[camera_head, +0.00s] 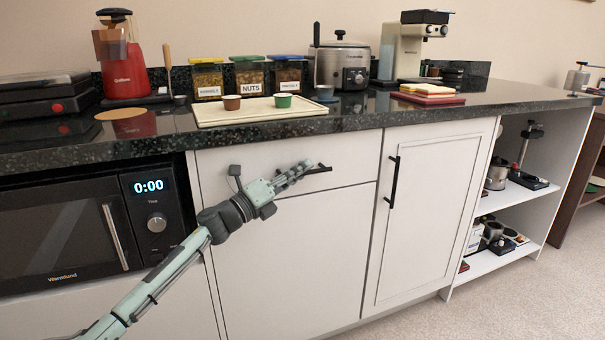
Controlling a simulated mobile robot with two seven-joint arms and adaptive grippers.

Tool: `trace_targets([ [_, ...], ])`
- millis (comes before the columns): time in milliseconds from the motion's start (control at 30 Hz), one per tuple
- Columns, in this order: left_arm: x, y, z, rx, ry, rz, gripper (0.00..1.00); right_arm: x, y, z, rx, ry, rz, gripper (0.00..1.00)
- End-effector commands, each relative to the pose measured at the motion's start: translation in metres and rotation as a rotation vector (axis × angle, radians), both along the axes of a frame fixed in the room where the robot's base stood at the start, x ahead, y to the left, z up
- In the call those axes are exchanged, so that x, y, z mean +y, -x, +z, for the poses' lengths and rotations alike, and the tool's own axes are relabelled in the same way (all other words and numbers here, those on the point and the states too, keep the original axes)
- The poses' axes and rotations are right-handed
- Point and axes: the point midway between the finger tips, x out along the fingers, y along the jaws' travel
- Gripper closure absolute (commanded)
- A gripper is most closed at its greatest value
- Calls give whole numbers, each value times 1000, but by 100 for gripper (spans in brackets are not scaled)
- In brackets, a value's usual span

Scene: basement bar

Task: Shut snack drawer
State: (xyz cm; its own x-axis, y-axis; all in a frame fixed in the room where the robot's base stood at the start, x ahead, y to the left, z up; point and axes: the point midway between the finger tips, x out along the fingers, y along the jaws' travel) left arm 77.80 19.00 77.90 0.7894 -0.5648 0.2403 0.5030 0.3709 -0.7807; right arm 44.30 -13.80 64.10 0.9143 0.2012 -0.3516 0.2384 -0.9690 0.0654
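The drawer (250,153) is the wide white front below the counter, right of the microwave. Its front looks about flush with the cabinet; any small gap is hard to tell. It has a dark bar handle (322,169) at its right part. My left gripper (309,166) reaches up from the lower left in front of the drawer. Its fingers lie close together, seemingly shut and empty, with the tips at the left end of the handle. Whether they touch the handle or the front cannot be told. My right gripper is not in view.
A microwave (75,225) sits left of the drawer. A white cabinet door (425,215) with a black handle is to the right, then open shelves (505,259). The dark counter (370,121) above holds a tray (262,118), snack jars, a cooker and other appliances. Carpeted floor is clear at the lower right.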

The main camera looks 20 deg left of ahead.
Motion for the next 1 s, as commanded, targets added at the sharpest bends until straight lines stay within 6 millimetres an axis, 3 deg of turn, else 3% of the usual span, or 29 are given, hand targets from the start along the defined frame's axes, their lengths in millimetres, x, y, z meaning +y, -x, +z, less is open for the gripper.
trace_targets([
  [467, 5, 10, -6, 3, -1, -4, 81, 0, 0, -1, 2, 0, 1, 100],
  [800, 44, 65, -23, 5, -2, -4, 81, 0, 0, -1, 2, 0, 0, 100],
  [1000, 61, 88, -28, 3, 0, -4, 81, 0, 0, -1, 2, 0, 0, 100],
])
